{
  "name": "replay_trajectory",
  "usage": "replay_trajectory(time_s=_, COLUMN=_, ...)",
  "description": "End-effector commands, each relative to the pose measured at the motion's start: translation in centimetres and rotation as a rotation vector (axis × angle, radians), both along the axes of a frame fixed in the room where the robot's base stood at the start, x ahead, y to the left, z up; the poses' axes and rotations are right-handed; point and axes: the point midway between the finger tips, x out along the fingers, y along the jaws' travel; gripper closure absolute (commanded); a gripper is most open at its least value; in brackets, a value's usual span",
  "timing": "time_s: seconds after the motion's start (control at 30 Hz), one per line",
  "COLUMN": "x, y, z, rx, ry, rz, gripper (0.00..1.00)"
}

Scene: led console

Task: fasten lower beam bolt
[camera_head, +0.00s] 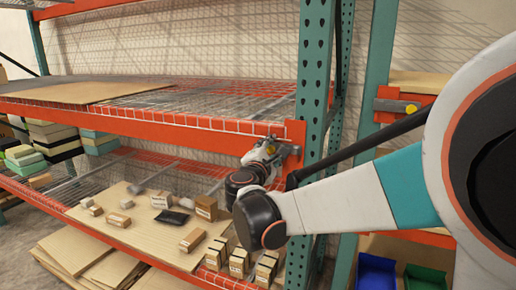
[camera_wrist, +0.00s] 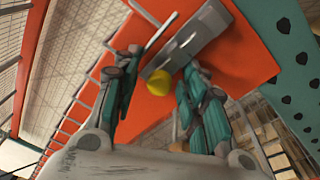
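A yellow bolt head (camera_wrist: 160,82) shows in the wrist view on an orange beam end (camera_wrist: 150,108), beside a grey metal bracket (camera_wrist: 187,42). My gripper (camera_wrist: 160,72) has its two fingers spread, one on each side of the bolt head, with a visible gap at the left finger. I cannot tell whether the right finger touches the bolt. In the head view my gripper (camera_head: 272,149) is at the right end of the orange shelf beam (camera_head: 190,121), by the teal upright (camera_head: 313,75). The bolt at that end is hidden there by my gripper.
Another orange beam end with a yellow bolt (camera_head: 411,108) is on the right bay. Below my arm, the lower shelf board (camera_head: 130,232) holds several small cartons. Blue (camera_head: 376,272) and green (camera_head: 424,279) bins stand at lower right.

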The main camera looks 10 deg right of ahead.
Motion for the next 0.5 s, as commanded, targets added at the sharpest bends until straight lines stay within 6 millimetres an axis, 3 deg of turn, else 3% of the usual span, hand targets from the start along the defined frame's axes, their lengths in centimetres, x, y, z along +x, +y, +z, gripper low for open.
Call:
replay_trajectory(time_s=0.13, x=-0.02, y=0.00, z=0.00, rx=0.000, ry=0.000, rz=0.000, gripper=0.61)
replay_trajectory(time_s=0.3, x=-0.02, y=-0.01, z=0.02, rx=0.000, ry=0.000, rz=0.000, gripper=0.97)
replay_trajectory(time_s=0.33, x=0.00, y=0.00, z=0.04, rx=-0.001, ry=0.001, rz=0.000, gripper=1.00)
replay_trajectory(time_s=0.5, x=-0.06, y=-0.13, z=0.12, rx=-0.004, ry=0.000, rz=0.000, gripper=1.00)
